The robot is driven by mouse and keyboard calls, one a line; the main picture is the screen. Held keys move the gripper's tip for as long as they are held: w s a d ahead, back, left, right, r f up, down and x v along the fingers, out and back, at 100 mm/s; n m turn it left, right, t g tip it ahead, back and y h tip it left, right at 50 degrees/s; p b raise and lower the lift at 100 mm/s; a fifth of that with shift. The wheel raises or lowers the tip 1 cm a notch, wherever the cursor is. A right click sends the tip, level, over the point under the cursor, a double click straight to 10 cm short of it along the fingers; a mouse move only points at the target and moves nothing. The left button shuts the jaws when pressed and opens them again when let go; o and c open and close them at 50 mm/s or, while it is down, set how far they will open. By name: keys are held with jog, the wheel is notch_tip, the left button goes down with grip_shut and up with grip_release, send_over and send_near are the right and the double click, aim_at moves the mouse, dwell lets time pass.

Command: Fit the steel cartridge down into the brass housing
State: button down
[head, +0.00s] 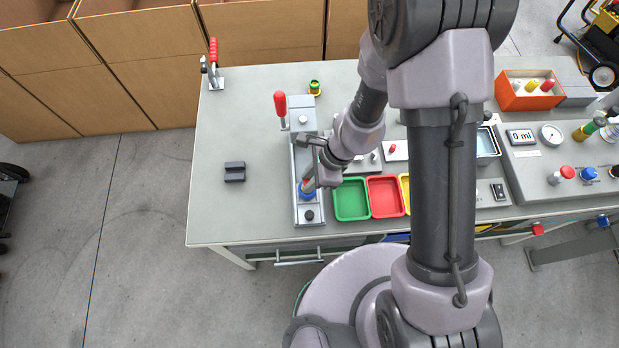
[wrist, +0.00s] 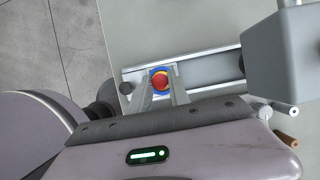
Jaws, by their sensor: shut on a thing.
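My gripper (head: 312,182) points down over the near end of a long grey fixture (head: 308,214) on the bench. In the wrist view my gripper (wrist: 161,88) has its two fingers close about a small red-topped part (wrist: 160,82), seemingly the steel cartridge; its steel body is hidden. A blue ring (wrist: 153,75) with a little yellow surrounds the red top, seemingly the brass housing's collar; the ring also shows in the head view (head: 306,195). I cannot tell how deep the part sits in it.
A red-handled lever (head: 280,104) stands at the fixture's far end. Green (head: 352,213) and red (head: 385,211) trays lie just right of it. A dark block (head: 235,166) lies to the left, with clear bench around it. A small green-and-yellow part (head: 314,87) stands behind.

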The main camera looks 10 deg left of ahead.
dwell(0.4)
jog(key=c, duration=1.1)
grip_release()
jog(key=shift+c, duration=0.2)
